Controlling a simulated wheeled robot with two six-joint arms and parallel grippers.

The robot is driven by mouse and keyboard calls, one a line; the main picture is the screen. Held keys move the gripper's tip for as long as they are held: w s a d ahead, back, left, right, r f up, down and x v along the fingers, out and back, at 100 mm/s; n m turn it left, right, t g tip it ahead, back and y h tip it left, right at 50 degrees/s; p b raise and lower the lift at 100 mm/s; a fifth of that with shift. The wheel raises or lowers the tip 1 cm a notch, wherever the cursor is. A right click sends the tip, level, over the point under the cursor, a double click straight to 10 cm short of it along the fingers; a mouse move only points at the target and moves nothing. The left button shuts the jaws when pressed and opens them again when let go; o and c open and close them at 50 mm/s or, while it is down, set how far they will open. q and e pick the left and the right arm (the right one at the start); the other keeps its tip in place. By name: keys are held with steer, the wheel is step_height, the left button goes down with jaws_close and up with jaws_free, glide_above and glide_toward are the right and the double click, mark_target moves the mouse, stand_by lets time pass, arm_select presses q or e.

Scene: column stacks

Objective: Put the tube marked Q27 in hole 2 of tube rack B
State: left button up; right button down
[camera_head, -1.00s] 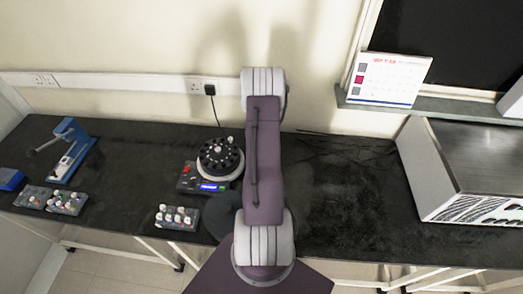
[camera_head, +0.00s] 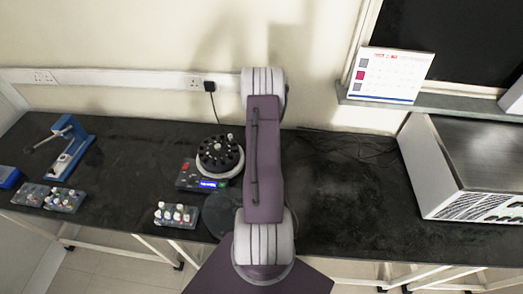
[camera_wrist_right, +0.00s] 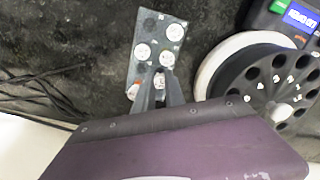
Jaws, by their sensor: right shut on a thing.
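My right gripper (camera_wrist_right: 160,88) shows in the right wrist view, shut on a white-capped tube (camera_wrist_right: 159,80) between its fingertips. It is at a grey tube rack (camera_wrist_right: 138,73) holding several other white-capped tubes. One dark hole shows at that rack's top end. I cannot tell whether the gripped tube is still seated in the rack. Q27 and the rack letters are not readable. My left gripper is not in view.
A centrifuge with a black rotor (camera_head: 220,157) and lit display stands left of my arm; its rotor (camera_wrist_right: 262,85) is close right of the rack in the wrist view. A blue press (camera_head: 68,150) stands left. A white-sided box (camera_head: 432,170) stands right. Bench right of the arm is mostly clear.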

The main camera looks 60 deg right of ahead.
steer(key=c, duration=1.3)
jaws_free()
steer(key=shift+o, duration=1.4)
steer(key=shift+r+p, duration=2.65)
steer(key=shift+r, duration=0.4)
steer(key=shift+f, duration=0.1)
